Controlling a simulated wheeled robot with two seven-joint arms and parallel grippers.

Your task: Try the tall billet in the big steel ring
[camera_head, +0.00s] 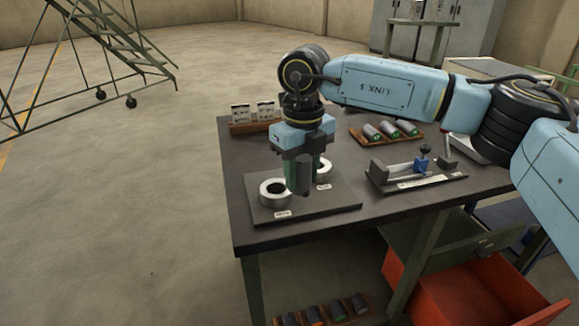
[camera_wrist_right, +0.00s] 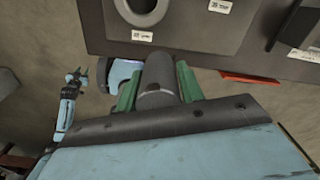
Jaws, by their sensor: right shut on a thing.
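My right gripper (camera_head: 304,165) points down over the dark plate (camera_head: 340,195) at the table's left front. It is shut on a dark grey cylindrical billet (camera_head: 298,182), which hangs upright between the green-sided fingers. The billet also shows between the fingers in the right wrist view (camera_wrist_right: 157,82). A pale steel ring (camera_head: 275,192) lies on the plate just left of the billet. A second steel ring (camera_head: 325,167) is partly hidden behind the gripper. The billet appears apart from both rings. In the wrist view, a small light-blue arm with a dark gripper (camera_wrist_right: 75,77) shows at left, probably my left one.
A wooden rack with several billets (camera_head: 390,131) lies at the back of the table. A fixture with a blue clamp (camera_head: 420,166) is to the right. A card holder (camera_head: 252,126) stands behind the plate. An open red drawer (camera_head: 465,295) is below.

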